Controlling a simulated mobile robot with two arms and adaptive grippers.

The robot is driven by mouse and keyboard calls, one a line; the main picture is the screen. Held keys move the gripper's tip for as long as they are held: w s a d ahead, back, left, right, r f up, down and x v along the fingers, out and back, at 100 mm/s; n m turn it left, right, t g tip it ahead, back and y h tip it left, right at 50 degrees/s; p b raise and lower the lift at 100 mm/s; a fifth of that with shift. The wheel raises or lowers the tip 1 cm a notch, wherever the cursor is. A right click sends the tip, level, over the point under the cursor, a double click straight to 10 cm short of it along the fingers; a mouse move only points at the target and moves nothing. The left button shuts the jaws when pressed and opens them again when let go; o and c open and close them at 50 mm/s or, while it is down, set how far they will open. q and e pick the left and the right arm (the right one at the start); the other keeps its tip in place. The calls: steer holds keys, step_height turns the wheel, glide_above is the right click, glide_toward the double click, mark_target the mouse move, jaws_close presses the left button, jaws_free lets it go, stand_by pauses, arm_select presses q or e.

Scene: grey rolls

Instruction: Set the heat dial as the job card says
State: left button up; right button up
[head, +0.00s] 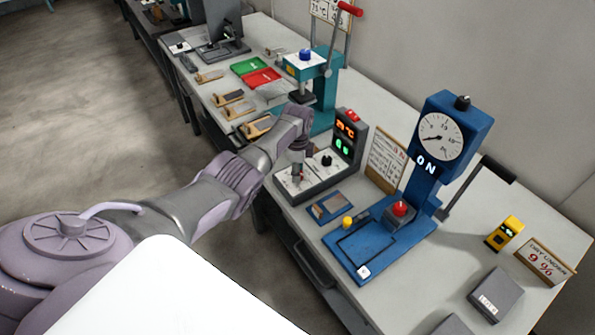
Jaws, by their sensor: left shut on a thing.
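The grey control box (313,181) stands on the bench with an upright panel showing an orange temperature readout (345,130) and a green readout (342,146). The digits are too small to read surely. A black knob (327,160) shows on the right of its sloped top. My left gripper (297,176) points down over the left part of the top and is shut on the heat dial there, which the fingers mostly hide. The job card (386,163) stands behind the box, to its right; its writing is too small to read. My right gripper is not in view.
A blue press (450,140) with a round gauge and red button (399,209) stands to the right. A teal press (323,88) stands behind my gripper. Red (262,77) and green (244,66) trays and several small tools lie farther back. A yellow meter (504,234) sits at far right.

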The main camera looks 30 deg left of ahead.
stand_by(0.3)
arm_select(q)
steer(key=o, duration=1.2)
steer(key=shift+c, duration=0.2)
step_height(320, 180, up, 12)
steer(key=shift+f, duration=0.1)
